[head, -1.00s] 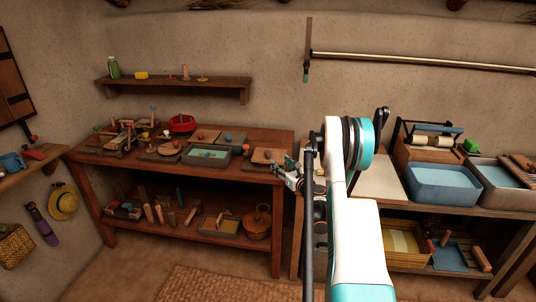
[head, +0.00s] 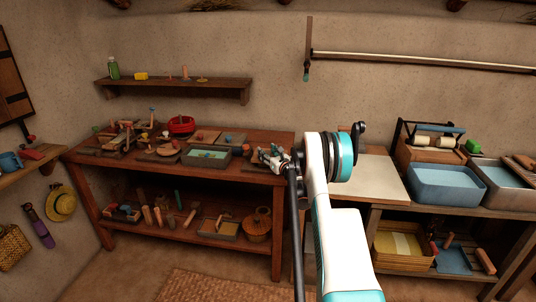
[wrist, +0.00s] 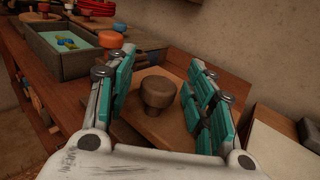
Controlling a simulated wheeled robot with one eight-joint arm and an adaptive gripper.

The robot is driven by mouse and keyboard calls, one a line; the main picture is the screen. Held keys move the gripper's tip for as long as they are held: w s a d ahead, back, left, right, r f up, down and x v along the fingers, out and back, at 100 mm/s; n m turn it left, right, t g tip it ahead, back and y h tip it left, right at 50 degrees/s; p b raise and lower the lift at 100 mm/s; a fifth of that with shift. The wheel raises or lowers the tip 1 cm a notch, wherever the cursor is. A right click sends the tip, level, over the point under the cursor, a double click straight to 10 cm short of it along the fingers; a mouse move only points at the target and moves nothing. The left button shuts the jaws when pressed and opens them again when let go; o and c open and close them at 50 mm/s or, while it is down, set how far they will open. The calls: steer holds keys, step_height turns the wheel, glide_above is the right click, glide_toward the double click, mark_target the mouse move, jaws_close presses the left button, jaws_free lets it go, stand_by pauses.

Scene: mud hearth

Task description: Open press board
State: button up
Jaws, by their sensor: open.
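A flat wooden board with a round brown knob (wrist: 158,92), which I take to be the press board (wrist: 150,126), lies near the right end of the wooden workbench. In the wrist view the knob stands between the fingers of my open gripper (wrist: 163,70), with a gap on each side. The board lies flat under the knob, partly hidden by the fingers. In the head view my gripper (head: 273,157) is at the bench's right end and hides most of the board.
A grey tray with bluish contents (head: 207,147) and an orange knob (wrist: 112,39) are close to the board. A pale-topped counter (head: 372,180) with a blue basin (head: 445,186) stands to the right. The wall rises behind.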

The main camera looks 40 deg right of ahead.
jaws_close()
